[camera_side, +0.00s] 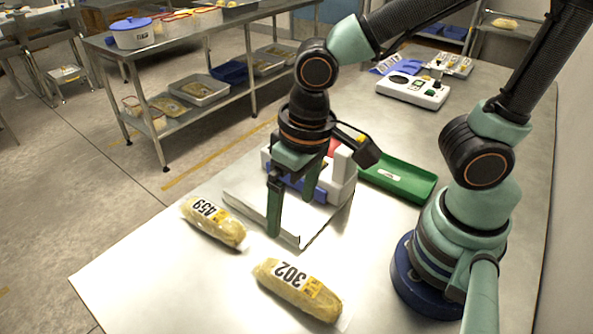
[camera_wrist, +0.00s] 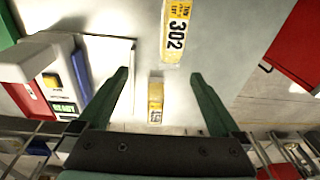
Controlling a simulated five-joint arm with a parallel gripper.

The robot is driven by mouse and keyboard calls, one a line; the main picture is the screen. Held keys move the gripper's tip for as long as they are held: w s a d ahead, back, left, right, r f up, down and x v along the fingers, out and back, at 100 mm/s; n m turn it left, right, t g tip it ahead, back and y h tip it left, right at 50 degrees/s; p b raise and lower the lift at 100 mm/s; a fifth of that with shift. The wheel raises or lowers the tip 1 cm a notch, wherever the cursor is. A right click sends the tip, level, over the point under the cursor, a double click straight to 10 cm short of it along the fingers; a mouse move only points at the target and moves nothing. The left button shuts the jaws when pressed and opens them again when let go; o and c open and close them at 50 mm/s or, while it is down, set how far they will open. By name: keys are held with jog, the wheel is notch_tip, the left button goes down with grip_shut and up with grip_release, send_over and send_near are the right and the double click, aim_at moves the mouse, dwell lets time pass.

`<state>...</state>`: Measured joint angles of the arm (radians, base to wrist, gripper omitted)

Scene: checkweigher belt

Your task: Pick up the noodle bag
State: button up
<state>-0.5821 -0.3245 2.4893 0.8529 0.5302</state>
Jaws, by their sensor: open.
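Two yellowish noodle bags lie on the steel table (camera_side: 150,275). The bag labelled 459 (camera_side: 213,222) is at the left, and the bag labelled 302 (camera_side: 297,290) is nearer the front. My gripper (camera_side: 292,213) is open and empty, pointing down over the flat plate (camera_side: 240,195) of the weigher, behind both bags. In the wrist view, my gripper (camera_wrist: 160,73) has its fingers spread wide.
The weigher's white body (camera_side: 342,178) stands behind my fingers, and a READY display (camera_wrist: 63,108) shows in the wrist view. A green tray (camera_side: 400,180) lies beside it, with a white control box (camera_side: 412,90) farther back. The front left of the table is clear.

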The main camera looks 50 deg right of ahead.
jog(key=g, duration=0.1)
send_near(297, 278)
jog(key=shift+s+a+h, duration=0.2)
jog(key=shift+s+h, duration=0.05)
jog(key=shift+h, duration=0.15)
jog(key=shift+s+f, duration=0.15)
jog(key=shift+f, duration=0.1)
notch_tip(297, 278, down, 6)
jog(key=shift+r, duration=0.1)
jog(key=shift+w+a+f, duration=0.1)
jog(key=shift+w+f, duration=0.15)
jog(key=shift+f, duration=0.8)
jog(key=shift+w+f, duration=0.25)
jog(key=shift+f, duration=1.6)
grip_shut()
